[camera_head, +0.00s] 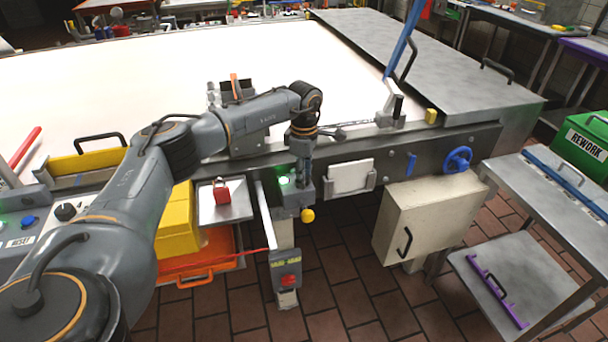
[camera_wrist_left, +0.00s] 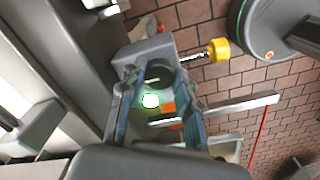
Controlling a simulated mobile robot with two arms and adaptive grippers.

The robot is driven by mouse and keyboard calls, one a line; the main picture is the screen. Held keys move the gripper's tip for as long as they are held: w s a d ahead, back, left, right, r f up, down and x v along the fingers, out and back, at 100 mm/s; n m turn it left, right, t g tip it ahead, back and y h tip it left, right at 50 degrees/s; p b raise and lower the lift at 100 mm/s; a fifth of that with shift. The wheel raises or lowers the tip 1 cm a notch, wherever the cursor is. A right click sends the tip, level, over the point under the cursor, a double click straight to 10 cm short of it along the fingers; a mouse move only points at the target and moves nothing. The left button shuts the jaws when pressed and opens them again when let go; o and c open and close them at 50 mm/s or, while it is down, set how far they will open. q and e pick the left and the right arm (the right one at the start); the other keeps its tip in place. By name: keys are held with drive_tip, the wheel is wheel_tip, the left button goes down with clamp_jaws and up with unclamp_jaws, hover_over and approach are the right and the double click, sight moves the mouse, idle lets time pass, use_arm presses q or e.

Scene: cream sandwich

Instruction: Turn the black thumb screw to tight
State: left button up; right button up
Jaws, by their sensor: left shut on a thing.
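The black thumb screw (camera_wrist_left: 159,72) is a dark round knob on a grey sensor block (camera_wrist_left: 140,52) in the left wrist view. My left gripper (camera_wrist_left: 156,85) has its two blue-grey fingers on either side of the screw and is shut on it. A green light (camera_wrist_left: 151,101) glows between the fingers. In the head view my left gripper (camera_head: 304,176) points down at the block (camera_head: 290,198) on the conveyor's front side, and it hides the screw there. I cannot read how tight the screw is. My right gripper is not in view.
A yellow knob (camera_head: 307,215) sticks out just below the block. A white plate (camera_head: 349,176) in a holder and a blue handwheel (camera_head: 458,160) are to the right. A red padlock (camera_head: 221,192) and a post with a red button (camera_head: 289,281) are near.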

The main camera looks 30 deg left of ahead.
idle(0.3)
use_arm(q)
drive_tip(key=o, duration=1.1)
drive_tip(key=shift+o, duration=0.2)
drive_tip(key=shift+r, duration=0.1)
wheel_tip(320, 180, up, 12)
